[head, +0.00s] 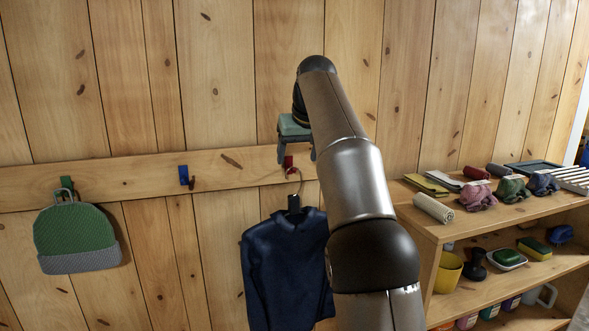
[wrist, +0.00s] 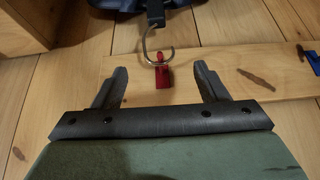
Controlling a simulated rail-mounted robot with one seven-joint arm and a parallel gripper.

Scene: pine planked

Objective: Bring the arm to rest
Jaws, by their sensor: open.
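My gripper (head: 296,152) is up at the wall rail, in front of the red hook, in the head view. In the wrist view my gripper (wrist: 160,86) has its two dark fingers spread wide, with nothing between them touching either finger. The red hook (wrist: 162,76) shows between and beyond the fingertips. A metal hanger hook (wrist: 158,46) curves at the red hook, and the dark blue garment (head: 275,262) hangs below it in the head view. My arm covers the garment's right side.
A wooden rail (head: 130,175) runs along the plank wall. A green and grey hat (head: 76,237) hangs on its green hook; the blue hook (head: 184,175) is bare. A shelf unit (head: 428,228) with cloths, rolls and cleaning things stands at the right.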

